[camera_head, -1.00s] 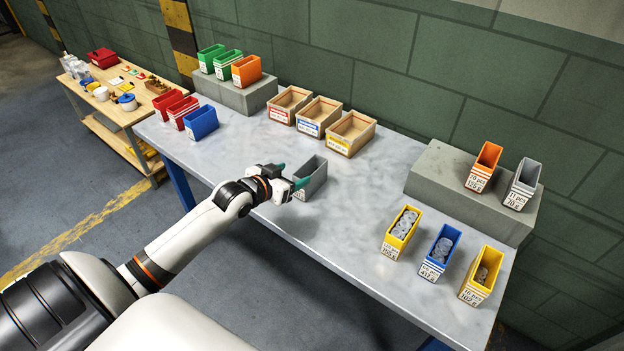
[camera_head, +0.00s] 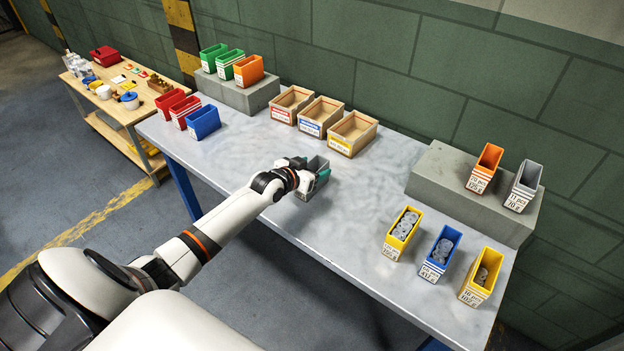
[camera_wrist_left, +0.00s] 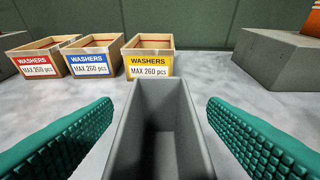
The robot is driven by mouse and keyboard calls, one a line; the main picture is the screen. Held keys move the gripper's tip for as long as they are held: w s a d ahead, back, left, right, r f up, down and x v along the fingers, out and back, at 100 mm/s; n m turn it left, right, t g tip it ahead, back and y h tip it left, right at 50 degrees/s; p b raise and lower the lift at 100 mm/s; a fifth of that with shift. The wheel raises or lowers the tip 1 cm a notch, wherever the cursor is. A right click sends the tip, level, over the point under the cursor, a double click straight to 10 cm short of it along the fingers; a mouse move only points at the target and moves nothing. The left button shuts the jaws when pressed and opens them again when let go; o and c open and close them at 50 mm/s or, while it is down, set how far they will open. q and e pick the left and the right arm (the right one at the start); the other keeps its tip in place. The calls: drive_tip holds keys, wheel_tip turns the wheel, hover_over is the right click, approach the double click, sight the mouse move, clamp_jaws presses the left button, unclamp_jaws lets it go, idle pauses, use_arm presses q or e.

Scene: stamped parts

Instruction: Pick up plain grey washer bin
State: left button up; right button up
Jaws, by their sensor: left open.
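A plain grey bin (camera_head: 315,172) stands upright on the grey table, partly hidden behind my left gripper in the head view. In the left wrist view the grey bin (camera_wrist_left: 160,118) looks empty and sits between the two green textured fingers. My left gripper (camera_head: 311,172) is open, with one finger on each side of the bin. In the left wrist view gaps show between the fingers of the left gripper (camera_wrist_left: 160,140) and the bin's walls. Another grey bin (camera_head: 524,184) with a label stands on the right concrete block. My right gripper is not in view.
Three wooden washer boxes (camera_head: 322,113) stand behind the grey bin. Red and blue bins (camera_head: 204,122) are at the left. Yellow and blue bins with parts (camera_head: 441,251) stand at the right. A concrete block (camera_head: 452,190) sits at the back right. The table's middle is clear.

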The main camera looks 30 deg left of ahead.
use_arm(q)
drive_tip(key=c, duration=1.1)
drive_tip(key=shift+o, duration=0.2)
